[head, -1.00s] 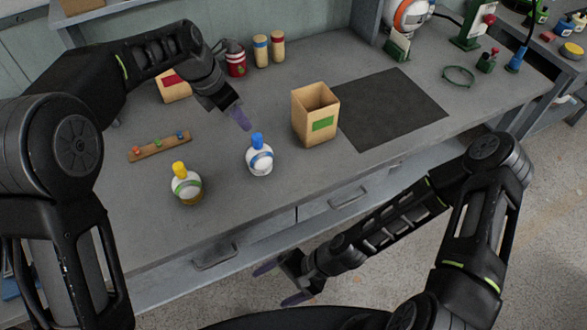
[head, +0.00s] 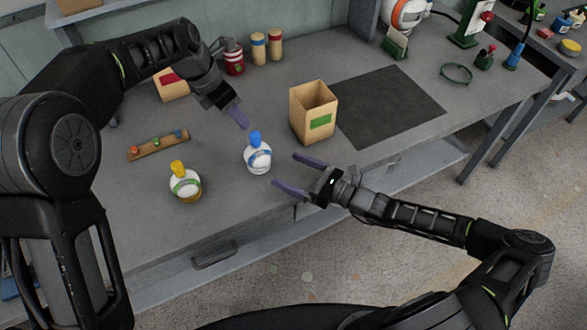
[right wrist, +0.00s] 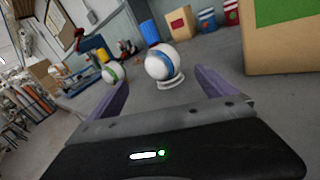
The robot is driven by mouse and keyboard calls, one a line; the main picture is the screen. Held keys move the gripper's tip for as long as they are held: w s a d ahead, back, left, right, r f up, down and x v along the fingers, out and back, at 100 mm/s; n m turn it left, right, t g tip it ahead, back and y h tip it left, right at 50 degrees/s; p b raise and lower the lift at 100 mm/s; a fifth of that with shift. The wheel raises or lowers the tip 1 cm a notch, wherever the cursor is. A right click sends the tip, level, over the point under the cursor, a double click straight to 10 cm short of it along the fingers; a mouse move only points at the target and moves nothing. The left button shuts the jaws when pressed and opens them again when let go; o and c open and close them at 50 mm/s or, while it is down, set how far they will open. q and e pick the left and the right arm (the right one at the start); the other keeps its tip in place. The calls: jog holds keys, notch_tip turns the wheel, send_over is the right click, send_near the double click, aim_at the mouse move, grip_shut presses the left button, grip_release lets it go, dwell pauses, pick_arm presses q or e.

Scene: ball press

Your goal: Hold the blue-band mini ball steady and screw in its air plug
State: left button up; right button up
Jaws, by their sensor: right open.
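The blue-band mini ball (head: 257,160) is white and sits upright on the bench, with a blue plug-like piece (head: 255,138) on its top. In the right wrist view the ball (right wrist: 158,63) rests on a small white ring (right wrist: 171,83), ahead of the fingers, with the blue piece (right wrist: 149,32) above it. My right gripper (head: 284,171) is open and empty, its fingers pointing at the ball from the right, short of it. My left gripper (head: 239,117) points down just above and left of the blue piece, apart from it; its finger gap is not clear.
A green-band ball (head: 186,185) with a yellow top stands to the left. A wooden strip (head: 157,146) with small coloured pieces lies behind it. An open box with a green label (head: 313,115) stands right of the blue-band ball, beside a dark mat (head: 390,106).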

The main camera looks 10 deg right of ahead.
aim_at(256, 153)
jog(key=shift+w+d, duration=0.2)
jog(key=shift+w, duration=0.05)
jog(key=x, duration=1.2)
